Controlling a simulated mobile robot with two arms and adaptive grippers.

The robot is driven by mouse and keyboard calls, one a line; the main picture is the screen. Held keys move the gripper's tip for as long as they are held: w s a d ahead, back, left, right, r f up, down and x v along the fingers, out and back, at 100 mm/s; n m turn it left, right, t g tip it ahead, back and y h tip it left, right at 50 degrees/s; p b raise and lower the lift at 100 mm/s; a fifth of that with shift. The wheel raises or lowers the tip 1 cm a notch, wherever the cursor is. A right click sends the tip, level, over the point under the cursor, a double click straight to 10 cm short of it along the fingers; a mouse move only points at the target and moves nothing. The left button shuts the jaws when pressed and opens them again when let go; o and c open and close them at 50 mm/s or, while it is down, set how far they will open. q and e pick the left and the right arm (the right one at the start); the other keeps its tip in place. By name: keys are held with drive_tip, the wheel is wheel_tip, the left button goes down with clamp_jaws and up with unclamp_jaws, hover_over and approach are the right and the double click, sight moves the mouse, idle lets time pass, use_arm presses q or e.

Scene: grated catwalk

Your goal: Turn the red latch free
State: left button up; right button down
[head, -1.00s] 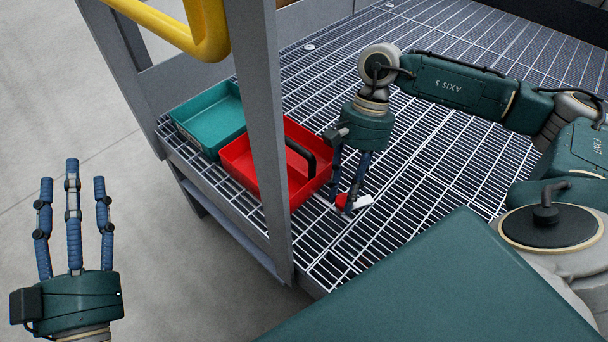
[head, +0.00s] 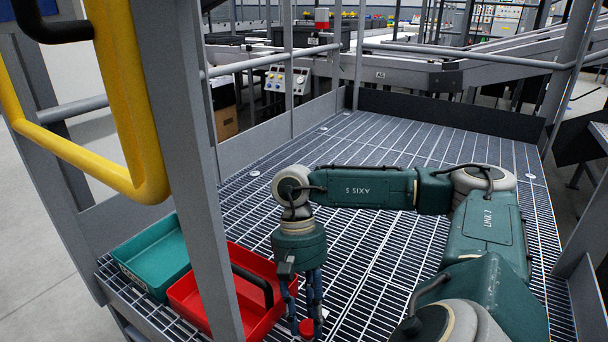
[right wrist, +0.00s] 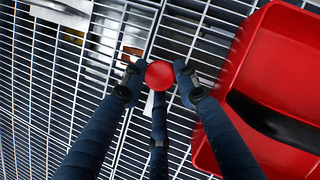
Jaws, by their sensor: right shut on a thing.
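The red latch (head: 306,328) shows as a small round red knob low over the grating, just right of a red tray, near the bottom edge of the head view. In the right wrist view it is a red disc (right wrist: 160,74) between my fingertips, with a pale strip just below it. My right gripper (head: 309,318) points down with its blue fingers closed around the knob; the fingers hide part of it. How far the latch is turned cannot be told. My left gripper is out of view.
A red tray (head: 190,296) with a black handle lies close beside my right gripper, and a teal tray (head: 135,270) lies left of it. A grey post (head: 210,190) and yellow rail (head: 135,100) stand in front. The grating (head: 400,130) beyond is clear.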

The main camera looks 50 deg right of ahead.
drive_tip(key=shift+s+a, duration=0.1)
drive_tip(key=shift+a, duration=0.05)
drive_tip(key=c, duration=1.3)
unclamp_jaws()
drive_tip(key=v, duration=1.2)
